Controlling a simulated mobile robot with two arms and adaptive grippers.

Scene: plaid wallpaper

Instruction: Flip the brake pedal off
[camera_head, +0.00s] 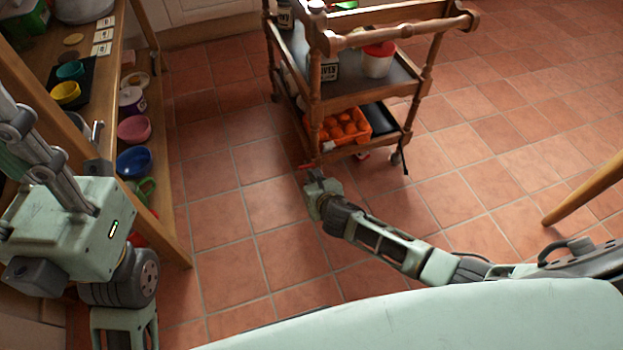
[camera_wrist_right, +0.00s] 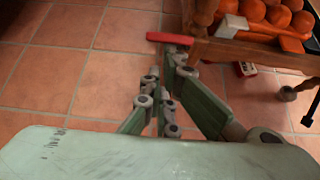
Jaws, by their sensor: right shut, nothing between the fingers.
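The wooden trolley (camera_head: 318,88) stands at the top middle of the head view. A red brake pedal (camera_head: 307,166) sticks out low at its near left corner, and it shows as a flat red bar in the right wrist view (camera_wrist_right: 170,38). My right gripper (camera_head: 316,180) is shut and empty, with its fingertips right by the pedal; in the wrist view the fingertips (camera_wrist_right: 174,52) lie just below the bar. I cannot tell whether they touch it. My left gripper (camera_head: 45,150) is at the left edge by the shelf, its fingers partly cut off.
A wooden shelf (camera_head: 160,215) with bowls and cups stands at the left. An orange crate (camera_head: 345,128) sits on the trolley's lower shelf. Another red-and-white piece (camera_wrist_right: 245,68) shows under the trolley. A wooden leg (camera_head: 585,190) is at the right. The tiled floor between is clear.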

